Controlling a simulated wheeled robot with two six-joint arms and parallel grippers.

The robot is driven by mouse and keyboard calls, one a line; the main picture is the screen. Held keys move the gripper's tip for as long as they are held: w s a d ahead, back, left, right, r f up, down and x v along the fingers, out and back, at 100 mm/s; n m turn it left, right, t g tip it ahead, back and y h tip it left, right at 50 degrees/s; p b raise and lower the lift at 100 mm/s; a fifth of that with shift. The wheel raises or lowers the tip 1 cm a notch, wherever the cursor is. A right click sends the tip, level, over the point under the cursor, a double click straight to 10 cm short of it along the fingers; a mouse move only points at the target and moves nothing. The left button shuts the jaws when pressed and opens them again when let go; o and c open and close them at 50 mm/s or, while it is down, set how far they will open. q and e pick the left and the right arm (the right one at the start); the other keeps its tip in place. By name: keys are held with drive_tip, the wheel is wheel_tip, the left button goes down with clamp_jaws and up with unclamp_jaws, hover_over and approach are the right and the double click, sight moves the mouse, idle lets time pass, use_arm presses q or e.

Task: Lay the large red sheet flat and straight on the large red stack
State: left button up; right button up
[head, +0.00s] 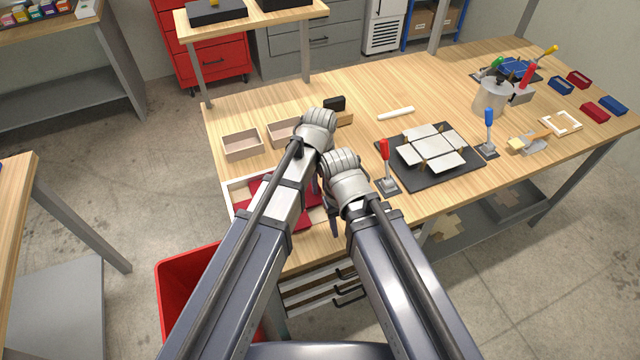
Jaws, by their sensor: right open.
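Red sheet material (257,190) lies in a white-rimmed tray (227,187) at the near left edge of the bench. More red (309,218) shows between my two arms. I cannot tell the large red sheet from the large red stack, as my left arm covers the middle of the tray. My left gripper (316,184) points down over the tray's right part, mostly hidden behind the arms; its jaws cannot be made out. My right gripper (334,227) is open, pointing down by the tray's right side, largely hidden by its own wrist.
Two beige boxes (241,144) stand behind the tray. A black plate (447,178) with pale panels lies to the right, between a red-handled clamp (385,158) and a blue-handled clamp (488,122). A white bar (396,113) lies behind. A red bin (180,285) stands below the bench edge.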

use_arm(q)
drive_tip(key=shift+o, duration=0.8)
drive_tip(key=shift+r, duration=0.1)
wheel_tip(320, 180, up, 8)
drive_tip(key=p, duration=0.8)
use_arm(e)
wheel_tip(320, 180, up, 8)
use_arm(q)
drive_tip(key=shift+f, duration=0.2)
use_arm(e)
drive_tip(key=shift+f, duration=0.15)
